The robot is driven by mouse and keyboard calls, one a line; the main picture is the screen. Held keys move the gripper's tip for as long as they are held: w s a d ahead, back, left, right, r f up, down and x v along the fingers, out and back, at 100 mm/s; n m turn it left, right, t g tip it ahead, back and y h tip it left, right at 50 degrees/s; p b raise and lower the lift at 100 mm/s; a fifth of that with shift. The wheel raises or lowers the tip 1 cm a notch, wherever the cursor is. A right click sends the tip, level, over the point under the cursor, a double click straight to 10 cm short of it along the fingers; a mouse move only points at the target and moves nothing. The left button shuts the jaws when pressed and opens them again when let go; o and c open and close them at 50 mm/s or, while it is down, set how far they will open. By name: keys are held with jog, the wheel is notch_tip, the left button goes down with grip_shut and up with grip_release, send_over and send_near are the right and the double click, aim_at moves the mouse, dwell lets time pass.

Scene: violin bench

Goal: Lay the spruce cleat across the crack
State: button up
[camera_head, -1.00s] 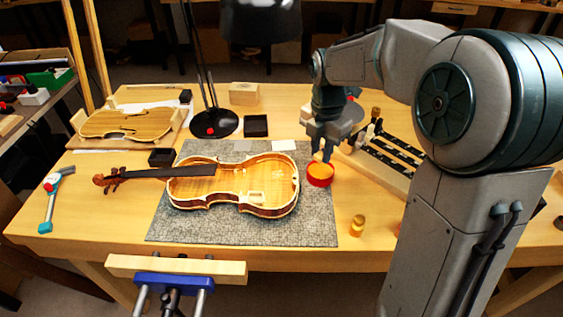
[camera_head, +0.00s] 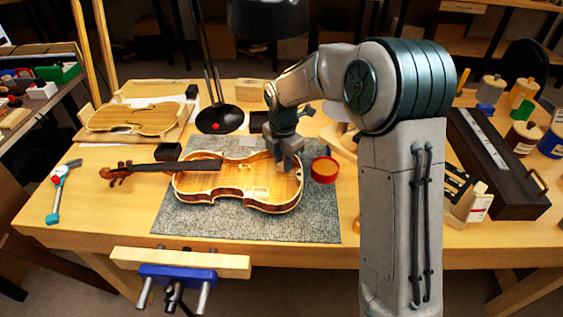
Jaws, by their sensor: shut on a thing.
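The violin body (camera_head: 225,188) lies open on a grey mat, its neck to the left and its pale inside facing up. My gripper (camera_head: 287,168) is over the right part of the open body, pointing down, near the rim. It is shut on a small pale piece, apparently the spruce cleat, mostly hidden by the fingers. I cannot tell whether the piece touches the wood below. The crack is too fine to make out at this size.
A red round tin (camera_head: 324,170) stands just right of the violin. The grey mat (camera_head: 190,222) is bare in front. A black lamp (camera_head: 219,118) stands behind. A violin plate (camera_head: 130,118) lies at the back left. A vise (camera_head: 180,263) juts from the front edge.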

jog(key=shift+f, duration=0.45)
jog(key=shift+f, duration=0.2)
jog(key=o, duration=0.9)
jog(key=shift+o, duration=0.2)
